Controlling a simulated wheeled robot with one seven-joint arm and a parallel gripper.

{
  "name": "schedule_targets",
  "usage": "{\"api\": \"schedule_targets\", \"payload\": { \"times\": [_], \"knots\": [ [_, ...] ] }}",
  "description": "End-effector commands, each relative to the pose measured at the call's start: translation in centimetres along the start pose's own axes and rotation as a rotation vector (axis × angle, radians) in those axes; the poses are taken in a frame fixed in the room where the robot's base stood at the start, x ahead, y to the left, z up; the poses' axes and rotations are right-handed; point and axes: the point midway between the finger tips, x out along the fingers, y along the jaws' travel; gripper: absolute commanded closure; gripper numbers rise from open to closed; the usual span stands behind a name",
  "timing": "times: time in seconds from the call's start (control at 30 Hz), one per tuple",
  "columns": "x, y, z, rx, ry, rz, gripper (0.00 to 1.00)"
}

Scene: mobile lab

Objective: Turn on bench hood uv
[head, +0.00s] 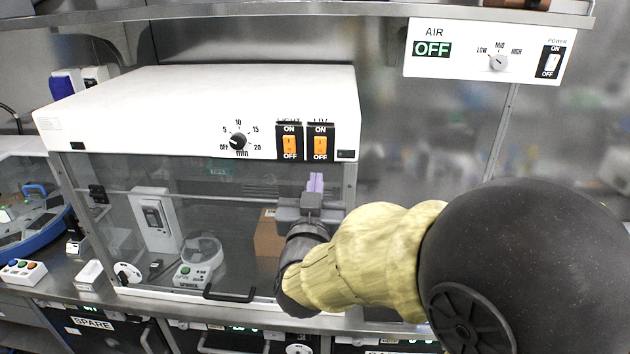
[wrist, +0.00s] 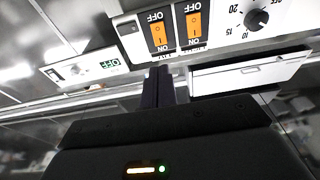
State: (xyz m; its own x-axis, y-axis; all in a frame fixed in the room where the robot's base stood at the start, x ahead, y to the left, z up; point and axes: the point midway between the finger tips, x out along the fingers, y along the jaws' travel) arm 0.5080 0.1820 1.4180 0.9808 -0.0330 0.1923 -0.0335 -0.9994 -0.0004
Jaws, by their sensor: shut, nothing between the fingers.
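The bench hood (head: 200,105) is a white-topped box with a clear front window. Its front panel has a timer dial (head: 239,141) and two orange rocker switches: the light switch (head: 289,146) and the UV switch (head: 320,146) at the right. Both labels above them are partly cut off by the lid edge. My gripper (head: 315,182) is shut and empty, with its fingertips pointing up just below the UV switch, in front of the window. In the wrist view the fingertips (wrist: 160,75) are close beneath the two switches, which appear upside down; touching cannot be told.
An air control panel (head: 490,48) reading OFF hangs at the upper right. Behind the window stand a small round device (head: 200,255) and a brown box (head: 268,235). A black handle (head: 230,294) sits low on the window. A blue centrifuge-like device (head: 35,215) is at the left.

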Motion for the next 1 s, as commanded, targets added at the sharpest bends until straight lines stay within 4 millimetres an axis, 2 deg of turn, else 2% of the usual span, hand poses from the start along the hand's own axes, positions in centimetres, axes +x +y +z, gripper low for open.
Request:
{"api": "schedule_targets", "payload": {
  "times": [0.1, 0.4, 0.6, 0.8, 1.0],
  "knots": [
    [2.3, 0.0, -0.3, -0.003, -0.003, 0.001, 1.00],
    [7.5, 0.0, -0.4, -0.003, -0.002, 0.000, 1.00],
    [10.0, 0.0, -0.3, -0.002, -0.002, 0.001, 1.00],
    [11.1, 0.0, -0.1, -0.001, -0.002, 0.000, 1.00],
    [11.1, 0.0, 0.0, 0.000, -0.001, 0.000, 1.00]
  ]
}}
